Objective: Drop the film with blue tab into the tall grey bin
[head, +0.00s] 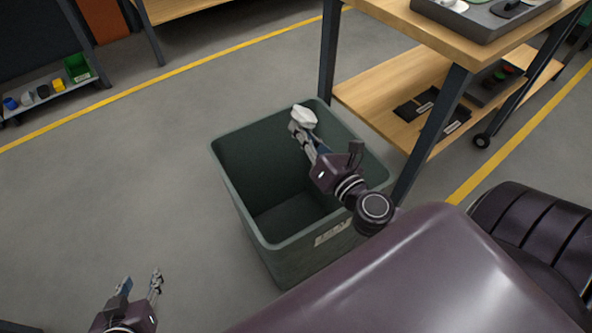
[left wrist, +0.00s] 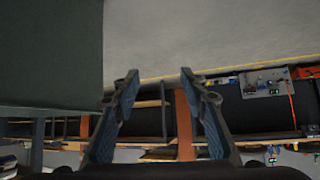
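The tall grey bin (head: 275,246), greenish grey with a pale label on its near side, stands open on the floor in the middle of the head view. My right gripper (head: 298,127) reaches over its opening and is shut on a crumpled whitish piece, apparently the film (head: 305,116). The film is above the bin opening, near the far rim in the picture. I cannot make out a blue tab on it. My left gripper (head: 141,284) is open and empty, left of the bin; its spread fingers also show in the left wrist view (left wrist: 158,86).
A wooden workbench (head: 400,20) with a lower shelf (head: 385,90) stands right behind the bin. A low shelf (head: 45,92) with a green box and small coloured items is at the far left. The floor left of the bin is clear.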

